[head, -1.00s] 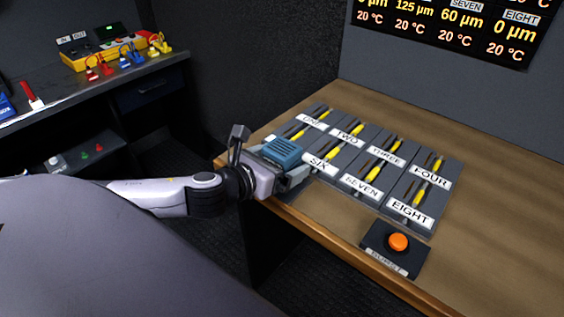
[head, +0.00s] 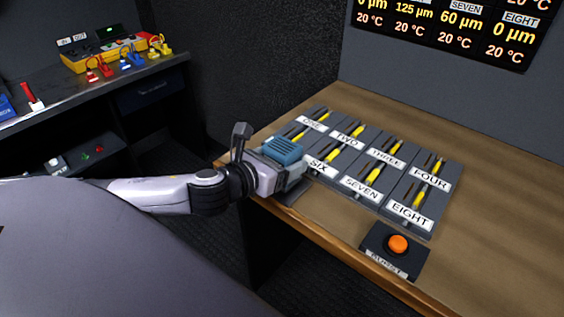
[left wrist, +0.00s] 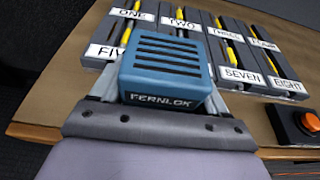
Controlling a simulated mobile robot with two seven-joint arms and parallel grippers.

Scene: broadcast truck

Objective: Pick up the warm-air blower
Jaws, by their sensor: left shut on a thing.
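The warm-air blower is a blue box with dark slots on top (head: 283,151). It sits between the fingers of my left gripper (head: 290,172), over the left end of the wooden bench, beside the SIX label. In the left wrist view the blower (left wrist: 168,70) shows the word FERNLOK on its near face. The left gripper (left wrist: 163,95) is shut on it, one finger on each side. I cannot tell whether the blower's underside touches the bench. My right gripper is not in view.
Labelled grey modules with yellow parts (head: 372,175) stand close to the blower on the bench (head: 490,190). A black box with an orange button (head: 397,244) sits near the front edge. A dark side bench (head: 90,85) holds coloured items. The bench's right side is clear.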

